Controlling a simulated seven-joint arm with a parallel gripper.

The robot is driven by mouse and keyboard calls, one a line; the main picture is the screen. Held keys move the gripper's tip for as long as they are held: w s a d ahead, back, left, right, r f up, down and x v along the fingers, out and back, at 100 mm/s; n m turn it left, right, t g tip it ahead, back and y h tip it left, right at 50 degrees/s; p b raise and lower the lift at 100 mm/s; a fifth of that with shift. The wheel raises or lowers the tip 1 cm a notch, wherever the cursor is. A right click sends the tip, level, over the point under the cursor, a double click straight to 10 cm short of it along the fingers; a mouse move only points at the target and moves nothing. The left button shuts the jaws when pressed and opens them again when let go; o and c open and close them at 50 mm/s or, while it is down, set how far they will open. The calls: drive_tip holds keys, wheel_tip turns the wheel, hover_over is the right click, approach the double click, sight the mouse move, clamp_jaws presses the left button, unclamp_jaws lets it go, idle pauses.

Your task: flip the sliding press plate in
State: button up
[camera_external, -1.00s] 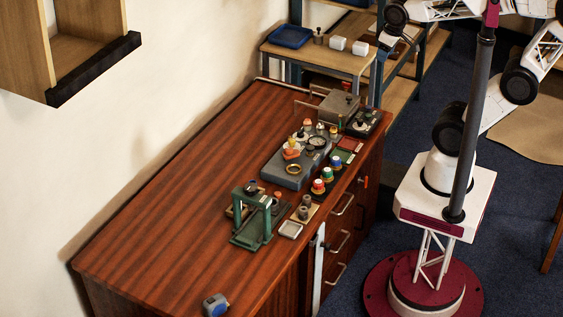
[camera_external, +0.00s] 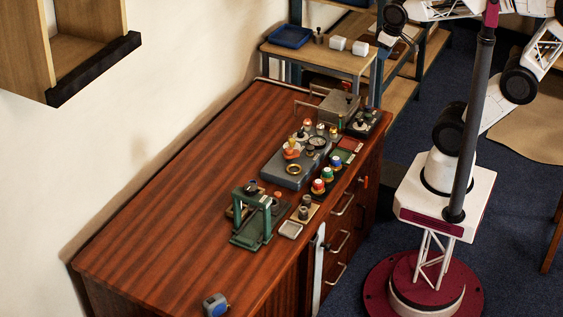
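A green press frame (camera_external: 252,216) stands on the near part of the wooden bench, with two uprights, a top crossbar and a flat green base. A dark round knob (camera_external: 251,186) shows at its top. I cannot clearly make out the sliding press plate or its position at this size. My arm reaches up from its base on the right. Its wrist end, where my gripper (camera_external: 388,42) seems to be, is at the top of the view, far from the press. The fingers are too small to tell open or shut.
Behind the press are a grey box (camera_external: 285,172) with fittings, several coloured knobs (camera_external: 327,173) and a grey metal block (camera_external: 338,106). A small white tray (camera_external: 291,229) lies beside the press. A tape measure (camera_external: 215,305) sits at the near edge. The bench's left side is clear.

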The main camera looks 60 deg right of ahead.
drive_tip(key=shift+w+a+f, duration=0.1)
drive_tip(key=shift+w, duration=0.1)
clamp_jaws()
drive_tip(key=w+a+f+m+g+y, duration=0.5)
drive_tip(key=w+a+f, duration=0.6)
drive_tip(key=w+a, duration=0.5)
drive_tip(key=w+a+f+m+y, duration=0.1)
drive_tip(key=w+a+f+m, duration=0.2)
drive_tip(key=a+f, duration=0.3)
drive_tip(key=w+a+f+m+g+y, duration=0.1)
drive_tip(key=w+a+f+m, duration=0.3)
drive_tip(key=f, duration=0.8)
drive_tip(key=w+a, duration=0.2)
drive_tip(key=shift+a+f, duration=0.15)
drive_tip(key=shift+a, duration=0.2)
drive_tip(key=x, duration=1)
drive_tip(key=shift+s+a, duration=0.1)
drive_tip(key=shift+s, duration=0.05)
drive_tip(key=shift+s+a+f, duration=0.1)
drive_tip(key=shift+s+a, duration=0.1)
drive_tip(key=shift+a, duration=0.2)
drive_tip(key=shift+s+a, duration=0.2)
drive_tip(key=shift+a, duration=0.25)
drive_tip(key=shift+s+a+f, duration=0.15)
drive_tip(key=shift+s+a, duration=0.3)
drive_tip(key=shift+a, duration=0.4)
